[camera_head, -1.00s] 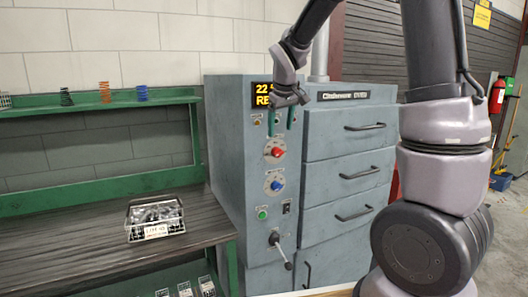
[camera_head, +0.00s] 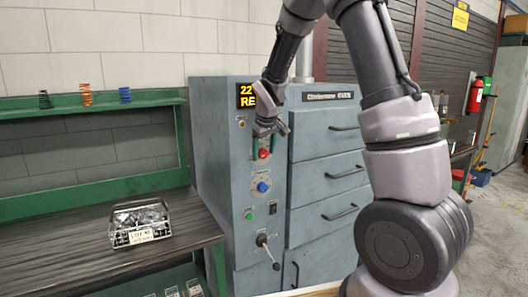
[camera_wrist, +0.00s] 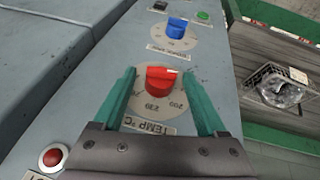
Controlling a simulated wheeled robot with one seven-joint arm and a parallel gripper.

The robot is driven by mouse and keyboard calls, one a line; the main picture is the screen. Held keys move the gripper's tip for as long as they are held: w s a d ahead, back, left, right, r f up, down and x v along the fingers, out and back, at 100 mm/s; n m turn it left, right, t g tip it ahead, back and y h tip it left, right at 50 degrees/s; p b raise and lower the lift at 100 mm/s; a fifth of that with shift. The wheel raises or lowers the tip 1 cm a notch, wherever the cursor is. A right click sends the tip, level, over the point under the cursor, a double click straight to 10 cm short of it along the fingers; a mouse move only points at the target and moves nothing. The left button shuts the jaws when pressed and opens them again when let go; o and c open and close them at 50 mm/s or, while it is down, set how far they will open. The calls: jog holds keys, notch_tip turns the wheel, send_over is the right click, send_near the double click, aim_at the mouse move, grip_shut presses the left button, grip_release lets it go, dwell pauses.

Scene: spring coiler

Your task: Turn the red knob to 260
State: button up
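The red knob (camera_head: 264,153) is on the front panel of the grey cabinet, under the yellow-lit display. In the wrist view the red knob (camera_wrist: 161,80) sits on a pale dial marked "TEMP °C", with numbers such as 200 and 230 readable. My gripper (camera_wrist: 160,82) is open. Its two green fingers stand on either side of the red knob, with a gap to it on both sides. In the head view my gripper (camera_head: 264,143) is at the knob and partly covers its dial. The display (camera_head: 246,95) is partly hidden by my arm.
A blue knob (camera_head: 262,187), a green button (camera_head: 249,215) and a lever (camera_head: 268,250) are lower on the panel. A red button (camera_wrist: 52,157) shows in the wrist view. The bench at left holds a wire basket (camera_head: 140,223); springs (camera_head: 86,95) stand on the green shelf.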

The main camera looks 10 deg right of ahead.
grip_shut()
